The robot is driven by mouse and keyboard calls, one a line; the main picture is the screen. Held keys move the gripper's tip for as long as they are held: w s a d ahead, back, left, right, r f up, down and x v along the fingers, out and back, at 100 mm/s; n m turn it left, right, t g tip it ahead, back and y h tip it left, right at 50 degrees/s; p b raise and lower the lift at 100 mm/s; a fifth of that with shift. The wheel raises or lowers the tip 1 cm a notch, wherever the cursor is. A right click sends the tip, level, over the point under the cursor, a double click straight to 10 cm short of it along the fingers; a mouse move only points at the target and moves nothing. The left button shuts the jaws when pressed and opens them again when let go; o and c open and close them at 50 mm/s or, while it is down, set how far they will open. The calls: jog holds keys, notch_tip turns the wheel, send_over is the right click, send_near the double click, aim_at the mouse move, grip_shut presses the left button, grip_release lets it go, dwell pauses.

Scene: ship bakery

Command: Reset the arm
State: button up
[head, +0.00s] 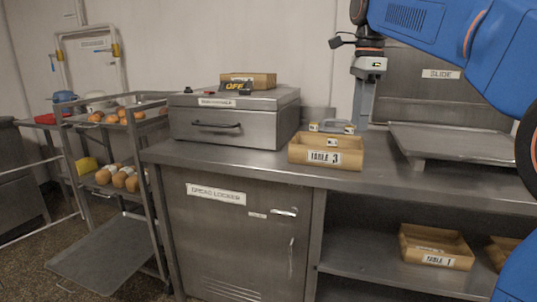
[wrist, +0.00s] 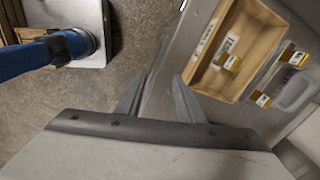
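My arm is blue and enters at the upper right of the head view. My gripper (head: 363,122) points down over the steel counter, just behind and to the right of the wooden TABLE 3 box. In the wrist view, the two grey fingers of my gripper (wrist: 158,88) stand apart with nothing between them. The wooden TABLE 3 box (head: 325,158) sits at the counter's front edge. It also shows in the wrist view (wrist: 213,82), to the right of the fingers, with a small labelled item inside.
A grey handled item (head: 332,126) lies behind the TABLE 3 box. A steel warmer box (head: 210,128) marked OFF is left on the counter (head: 375,177). A steel slide tray (head: 455,145) is at right. A rack (head: 155,205) with bread stands left. The TABLE 1 box (head: 437,258) is on the lower shelf.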

jog(key=s+d+f+n+t, duration=0.2)
jog(key=s+f+n, duration=0.7)
jog(key=s+f, duration=0.5)
jog(key=s+d+f+n+t, duration=0.2)
jog(key=s+f+n, duration=0.7)
jog(key=s+f, duration=0.6)
notch_tip(320, 180, down, 4)
jog(key=shift+s+d+f+n, duration=0.25)
jog(key=shift+d+n, duration=0.05)
jog(key=shift+d, duration=0.5)
